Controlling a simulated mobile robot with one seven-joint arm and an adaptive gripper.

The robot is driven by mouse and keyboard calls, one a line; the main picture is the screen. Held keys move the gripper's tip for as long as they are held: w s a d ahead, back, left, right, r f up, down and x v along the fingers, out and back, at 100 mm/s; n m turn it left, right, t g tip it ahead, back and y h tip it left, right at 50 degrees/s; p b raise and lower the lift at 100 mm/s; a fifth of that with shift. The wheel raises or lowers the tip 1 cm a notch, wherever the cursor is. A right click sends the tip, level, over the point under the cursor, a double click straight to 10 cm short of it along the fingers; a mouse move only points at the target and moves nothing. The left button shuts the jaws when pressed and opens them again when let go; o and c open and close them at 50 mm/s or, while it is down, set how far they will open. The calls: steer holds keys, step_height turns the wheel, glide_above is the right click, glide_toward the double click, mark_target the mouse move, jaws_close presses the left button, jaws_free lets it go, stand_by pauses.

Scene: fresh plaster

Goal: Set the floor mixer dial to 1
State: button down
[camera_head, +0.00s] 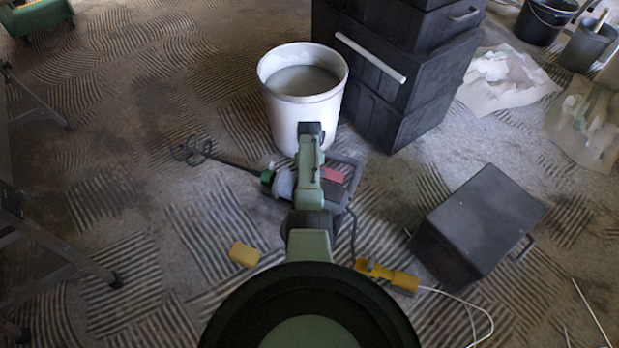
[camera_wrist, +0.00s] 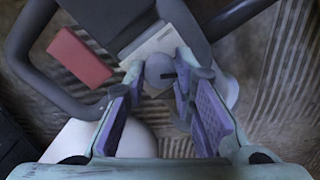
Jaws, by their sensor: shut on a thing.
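The floor mixer (camera_head: 283,185) lies on its side on the floor in the head view, its stirring rod pointing left, partly hidden under my arm. In the wrist view its housing shows a dark looped handle (camera_wrist: 24,50), a red block (camera_wrist: 79,57) and a pale panel (camera_wrist: 150,45). The round grey dial (camera_wrist: 159,66) with a short dark mark sits at this panel. My gripper (camera_wrist: 160,80) is shut on the dial, one fingertip at each side of it. I cannot read any numbers around the dial. In the head view the gripper's tips are hidden behind my arm.
A white bucket (camera_head: 285,112) stands just behind the mixer. Dark stacked cases (camera_head: 432,83) are at the back right, and a dark box (camera_head: 483,225) is at right. A yellow sponge (camera_head: 244,254) and a yellow connector (camera_head: 386,274) with cable lie in front.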

steer(key=c, duration=1.3)
jaws_free()
steer(key=shift+c, duration=0.2)
step_height(320, 180, up, 12)
